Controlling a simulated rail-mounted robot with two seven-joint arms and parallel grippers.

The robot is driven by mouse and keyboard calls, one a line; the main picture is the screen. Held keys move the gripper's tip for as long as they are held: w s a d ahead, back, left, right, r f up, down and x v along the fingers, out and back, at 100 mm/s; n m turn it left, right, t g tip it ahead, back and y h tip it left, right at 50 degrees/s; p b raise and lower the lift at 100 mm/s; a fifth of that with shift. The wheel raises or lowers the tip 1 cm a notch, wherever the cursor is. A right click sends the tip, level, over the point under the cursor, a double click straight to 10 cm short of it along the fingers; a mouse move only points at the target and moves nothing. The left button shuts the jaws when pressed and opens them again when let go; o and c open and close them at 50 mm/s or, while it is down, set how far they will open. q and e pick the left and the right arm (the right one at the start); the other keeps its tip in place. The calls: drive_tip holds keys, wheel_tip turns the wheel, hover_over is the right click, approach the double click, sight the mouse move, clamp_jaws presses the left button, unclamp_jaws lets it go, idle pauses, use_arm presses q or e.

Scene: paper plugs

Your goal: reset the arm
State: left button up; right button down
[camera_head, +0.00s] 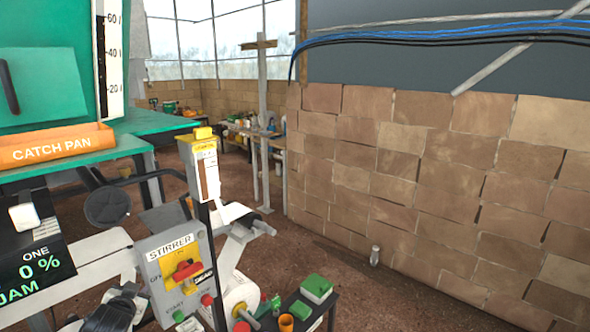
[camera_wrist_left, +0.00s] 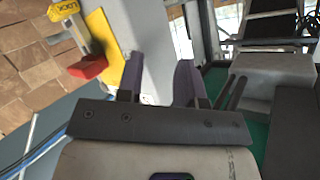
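My left gripper (camera_wrist_left: 160,82) shows in the left wrist view with its two dark fingers apart and nothing visible held between them. A pale grey surface lies beyond the fingers. A red switch handle (camera_wrist_left: 88,67) on a yellow plate (camera_wrist_left: 106,45) is left of the fingers, apart from them. In the head view, the grey stirrer box (camera_head: 155,268) carries a red handle (camera_head: 187,271) on a yellow plate. Pale arm links enter at the lower left of the head view, but the left fingertips cannot be made out there. No right gripper can be made out.
An orange catch pan (camera_head: 52,147) sits at the left by a green bench (camera_head: 150,122). A dark display box (camera_head: 38,262) reads 0 %. A post with a yellow-topped tag (camera_head: 205,165) rises by the stirrer box. A small dark table (camera_head: 315,312) holds green items. Floor toward the brick wall is mostly clear.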

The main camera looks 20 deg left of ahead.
use_arm(q)
drive_tip(key=s+d+f+m+g+h, duration=0.15)
drive_tip(key=s+d+f, duration=0.35)
drive_tip(key=d, duration=0.5)
drive_tip(key=s+d+f+m+g+h+p, duration=0.1)
drive_tip(key=s+d+f+h, duration=0.15)
drive_tip(key=s+d, duration=0.6)
drive_tip(key=s+d+f+m+g+h, duration=0.1)
drive_tip(key=s+d+f+h, duration=0.2)
drive_tip(key=d, duration=0.9)
drive_tip(key=s+d+f+g+h+p, duration=0.15)
drive_tip(key=s+d+f, duration=0.25)
drive_tip(key=s, duration=0.5)
drive_tip(key=s+d+f+g, duration=0.3)
drive_tip(key=s+d+f, duration=0.15)
drive_tip(key=s, duration=0.35)
wheel_tip(320, 180, up, 38)
drive_tip(key=p, duration=3.7)
drive_tip(key=shift+a+p, duration=0.35)
drive_tip(key=shift+a, duration=0.05)
